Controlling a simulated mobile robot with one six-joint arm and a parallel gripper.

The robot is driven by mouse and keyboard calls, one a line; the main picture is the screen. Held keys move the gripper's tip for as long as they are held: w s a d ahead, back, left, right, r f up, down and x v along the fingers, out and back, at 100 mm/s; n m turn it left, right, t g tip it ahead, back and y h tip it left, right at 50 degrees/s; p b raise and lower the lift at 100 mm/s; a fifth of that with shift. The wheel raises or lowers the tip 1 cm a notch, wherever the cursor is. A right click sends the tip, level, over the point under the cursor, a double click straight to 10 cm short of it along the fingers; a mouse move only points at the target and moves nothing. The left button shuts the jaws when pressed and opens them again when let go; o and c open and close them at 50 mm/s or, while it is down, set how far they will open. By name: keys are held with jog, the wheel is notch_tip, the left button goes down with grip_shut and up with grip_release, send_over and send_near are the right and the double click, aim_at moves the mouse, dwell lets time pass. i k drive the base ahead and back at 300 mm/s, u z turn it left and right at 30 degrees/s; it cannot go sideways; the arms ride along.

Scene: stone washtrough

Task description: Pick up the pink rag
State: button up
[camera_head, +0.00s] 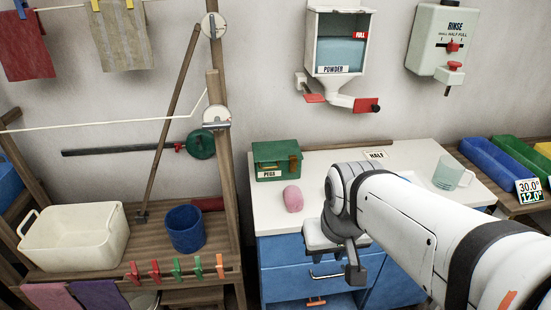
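A pink rag (50,296) hangs over the front edge of the wooden stand at the bottom left, and the frame cuts off its lower part. My gripper (353,270) is in front of the blue drawer cabinet, well to the right of the rag and apart from it. My white arm reaches in from the bottom right. The gripper's fingers are partly hidden behind its own dark parts, so its opening is unclear. I see nothing held in it.
A purple cloth (98,294) hangs right beside the pink rag. Coloured pegs (177,269) line the stand's front edge. A white tub (75,238) and blue bucket (185,228) stand above. A rounded pink object (292,198) lies on the white counter (268,218).

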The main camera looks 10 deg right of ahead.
aim_at(293, 197)
jog(key=z, duration=2.85)
jog(key=k, duration=1.25)
jog(key=u, duration=2.05)
jog(key=i, duration=0.95)
